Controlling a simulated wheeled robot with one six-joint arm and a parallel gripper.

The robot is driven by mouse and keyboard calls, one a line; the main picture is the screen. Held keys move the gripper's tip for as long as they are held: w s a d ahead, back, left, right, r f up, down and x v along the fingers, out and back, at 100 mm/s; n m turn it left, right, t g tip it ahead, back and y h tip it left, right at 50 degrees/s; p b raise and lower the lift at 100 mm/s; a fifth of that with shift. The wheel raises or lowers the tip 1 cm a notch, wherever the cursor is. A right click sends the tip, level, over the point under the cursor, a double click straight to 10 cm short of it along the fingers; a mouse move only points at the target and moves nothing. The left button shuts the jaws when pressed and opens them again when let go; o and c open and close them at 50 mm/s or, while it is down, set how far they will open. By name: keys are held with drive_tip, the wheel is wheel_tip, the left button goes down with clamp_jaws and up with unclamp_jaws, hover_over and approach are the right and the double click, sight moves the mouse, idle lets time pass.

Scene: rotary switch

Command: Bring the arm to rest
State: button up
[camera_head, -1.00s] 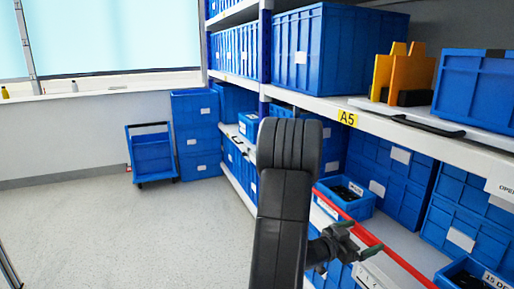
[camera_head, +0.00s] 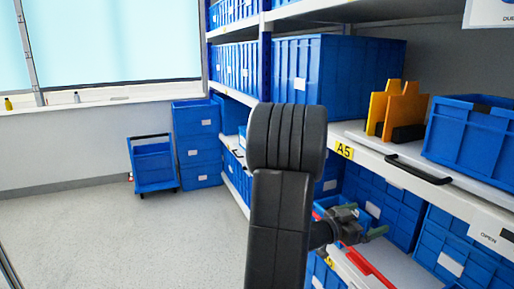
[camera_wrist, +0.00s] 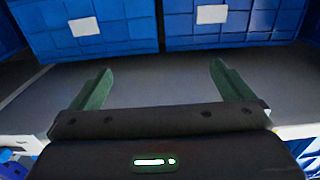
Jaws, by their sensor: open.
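My gripper (camera_head: 378,222) shows at the lower right of the head view, beyond my dark arm, in front of the shelving. In the wrist view my gripper (camera_wrist: 157,86) has its two green fingers spread wide apart, with nothing between them. A grey shelf surface lies beneath and beyond the fingers, and two blue bins (camera_wrist: 83,28) stand behind it. No rotary switch can be made out in either view.
Shelving with blue crates (camera_head: 340,75) fills the right side. The shelf edge bears an A5 label (camera_head: 344,150), and orange pieces (camera_head: 396,108) stand on that shelf. A red strip (camera_head: 368,265) runs below. A blue cart (camera_head: 153,165) stands on open floor at left.

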drive_tip(key=r+p+v, duration=0.2)
drive_tip(key=v, duration=1.1)
drive_tip(key=shift+s+r, duration=0.1)
drive_tip(key=shift+r, duration=0.05)
